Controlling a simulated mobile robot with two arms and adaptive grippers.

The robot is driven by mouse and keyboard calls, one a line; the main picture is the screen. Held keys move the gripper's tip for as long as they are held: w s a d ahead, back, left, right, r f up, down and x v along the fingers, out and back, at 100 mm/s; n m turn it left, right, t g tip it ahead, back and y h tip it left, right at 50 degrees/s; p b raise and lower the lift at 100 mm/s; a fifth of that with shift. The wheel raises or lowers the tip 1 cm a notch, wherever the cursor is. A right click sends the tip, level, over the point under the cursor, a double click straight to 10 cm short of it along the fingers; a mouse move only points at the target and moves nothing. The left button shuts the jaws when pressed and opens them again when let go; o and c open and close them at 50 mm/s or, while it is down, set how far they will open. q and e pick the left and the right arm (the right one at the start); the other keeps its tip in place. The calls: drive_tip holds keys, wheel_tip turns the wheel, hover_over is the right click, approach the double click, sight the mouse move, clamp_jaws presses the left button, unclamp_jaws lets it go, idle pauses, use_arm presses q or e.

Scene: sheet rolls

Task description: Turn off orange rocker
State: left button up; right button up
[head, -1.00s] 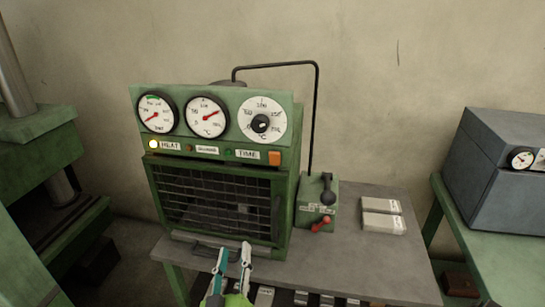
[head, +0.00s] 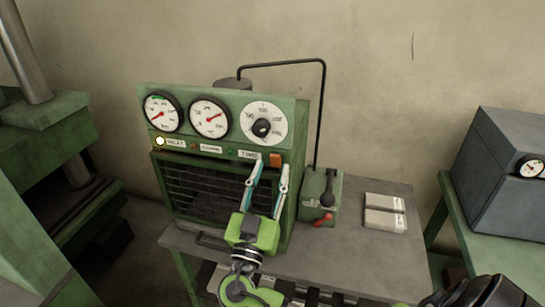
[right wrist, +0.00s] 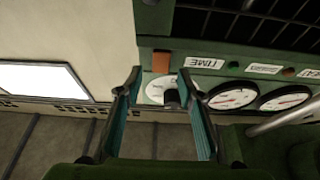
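The orange rocker (head: 275,160) is at the right end of the label row on the green oven's panel (head: 190,92), right of the TIME label and below the white dial. My right gripper (head: 270,168) is in front of the oven's upper right, its two teal-lined fingers apart and empty, tips just below the rocker. In the right wrist view the panel is upside down, and the orange rocker (right wrist: 161,62) shows between the open fingertips (right wrist: 161,74). I cannot tell whether the fingers touch the panel. My left gripper is not in view.
A small green box (head: 322,195) with black and red levers stands right of the oven. Two pale blocks (head: 385,213) lie on the grey table (head: 350,255). A lamp glows at the panel's left (head: 160,141). A grey box (head: 500,165) stands farther right.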

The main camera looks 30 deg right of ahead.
sight(276, 160)
drive_tip(key=shift+p+x, duration=0.3)
drive_tip(key=shift+x, duration=0.75)
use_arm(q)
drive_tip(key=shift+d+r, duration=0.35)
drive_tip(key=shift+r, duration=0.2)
